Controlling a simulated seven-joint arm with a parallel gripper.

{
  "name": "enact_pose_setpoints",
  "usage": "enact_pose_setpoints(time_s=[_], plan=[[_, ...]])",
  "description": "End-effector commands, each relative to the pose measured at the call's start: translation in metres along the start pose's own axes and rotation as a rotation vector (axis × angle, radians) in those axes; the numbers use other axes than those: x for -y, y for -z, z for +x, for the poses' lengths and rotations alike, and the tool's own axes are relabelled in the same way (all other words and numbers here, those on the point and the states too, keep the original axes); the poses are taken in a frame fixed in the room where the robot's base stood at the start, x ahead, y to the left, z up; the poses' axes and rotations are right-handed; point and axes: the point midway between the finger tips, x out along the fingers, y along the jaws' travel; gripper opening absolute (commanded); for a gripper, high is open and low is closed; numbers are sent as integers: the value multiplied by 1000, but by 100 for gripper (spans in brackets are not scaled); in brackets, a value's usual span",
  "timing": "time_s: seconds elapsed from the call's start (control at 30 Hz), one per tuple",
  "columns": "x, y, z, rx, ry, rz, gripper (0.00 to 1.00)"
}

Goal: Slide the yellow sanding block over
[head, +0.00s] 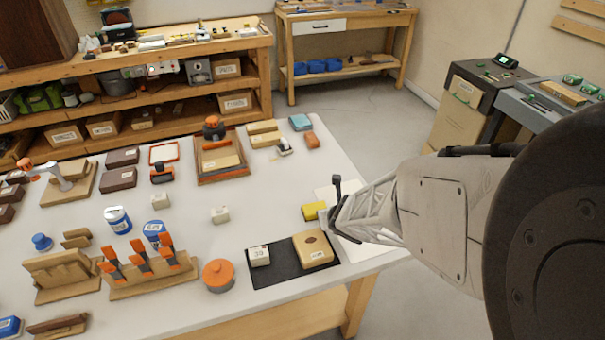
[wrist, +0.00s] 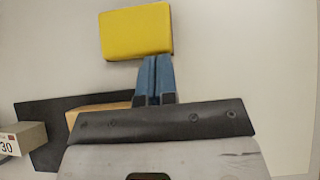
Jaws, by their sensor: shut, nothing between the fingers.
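The yellow sanding block (head: 314,211) lies on the table near its right edge, on or at the edge of a white sheet (head: 352,254). In the wrist view the yellow block (wrist: 136,31) is just beyond my fingertips, at the upper middle. My gripper (wrist: 156,62) is shut and empty, its two blue fingers together, with the tips at the block's near edge. I cannot tell whether they touch it. In the head view my gripper (head: 326,220) is beside the block, partly hidden by my own arm.
A black mat (head: 282,274) lies close by, holding a tan block (head: 313,249) and a white block marked 30 (head: 259,256). An orange round container (head: 218,276) stands left of the mat. The table between the yellow block and the white block (head: 220,215) is clear.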

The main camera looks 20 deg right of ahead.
Motion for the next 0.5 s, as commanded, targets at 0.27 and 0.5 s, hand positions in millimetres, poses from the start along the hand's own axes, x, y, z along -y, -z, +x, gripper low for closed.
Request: enact_pose_setpoints(time_s=[0.27, 0.5], plan=[[0, 0, 0, 0, 0, 0, 0], [0, -9, 9, 0, 0, -1, 0]])
